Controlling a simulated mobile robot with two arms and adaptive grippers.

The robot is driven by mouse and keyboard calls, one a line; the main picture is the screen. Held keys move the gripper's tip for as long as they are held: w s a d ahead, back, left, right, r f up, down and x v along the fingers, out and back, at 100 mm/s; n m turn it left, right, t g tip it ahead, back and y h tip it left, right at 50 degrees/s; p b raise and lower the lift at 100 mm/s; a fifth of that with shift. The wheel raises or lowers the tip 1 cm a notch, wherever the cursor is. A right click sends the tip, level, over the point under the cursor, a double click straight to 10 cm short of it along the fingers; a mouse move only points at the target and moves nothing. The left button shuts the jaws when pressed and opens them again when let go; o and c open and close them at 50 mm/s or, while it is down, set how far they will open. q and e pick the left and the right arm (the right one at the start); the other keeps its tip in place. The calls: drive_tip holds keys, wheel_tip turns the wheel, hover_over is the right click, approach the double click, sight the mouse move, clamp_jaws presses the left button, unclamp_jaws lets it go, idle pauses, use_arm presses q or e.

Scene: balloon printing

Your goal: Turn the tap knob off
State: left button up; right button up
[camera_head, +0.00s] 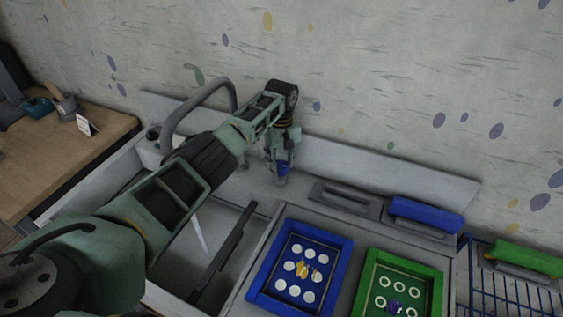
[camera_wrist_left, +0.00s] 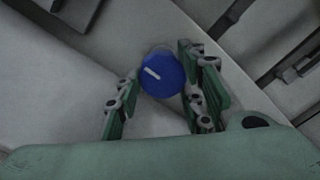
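The tap knob (camera_wrist_left: 162,75) is a round blue knob with a short white line across its top. In the head view a bit of its blue (camera_head: 283,169) shows at the end of my left gripper. My left gripper (camera_wrist_left: 158,98) is open, with one green-and-grey finger on each side of the knob. The right-hand finger looks close to the knob; the left-hand finger has a small gap. I cannot tell whether either touches it. The grey curved tap spout (camera_head: 177,117) stands behind my left arm. My right gripper is not in view.
A sink basin (camera_head: 185,262) lies below my left arm, partly hidden by it. A blue tray (camera_head: 250,290) with white discs and a green tray (camera_head: 359,300) with rings sit to the right. A blue-handled tool (camera_head: 425,214) lies by the wall. A wooden table (camera_head: 60,160) stands at left.

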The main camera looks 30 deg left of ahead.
use_arm(q)
drive_tip(key=shift+d, duration=0.1)
drive_tip(key=c, duration=0.4)
drive_tip(key=shift+w+r, duration=0.1)
drive_tip(key=m+p, duration=0.1)
drive_tip(key=m, duration=0.3)
drive_tip(key=shift+d, duration=0.1)
drive_tip(key=m, duration=0.4)
drive_tip(key=shift+m+p, duration=0.3)
drive_tip(key=shift+p, duration=0.05)
drive_tip(key=m, duration=0.5)
drive_tip(key=shift+s, duration=0.2)
drive_tip(key=m, duration=0.3)
drive_tip(key=shift+s+m+p, duration=0.1)
drive_tip(key=shift+m+p, duration=0.2)
drive_tip(key=shift+m, duration=0.3)
drive_tip(key=shift+s+f, duration=0.1)
drive_tip(key=shift+f, duration=0.1)
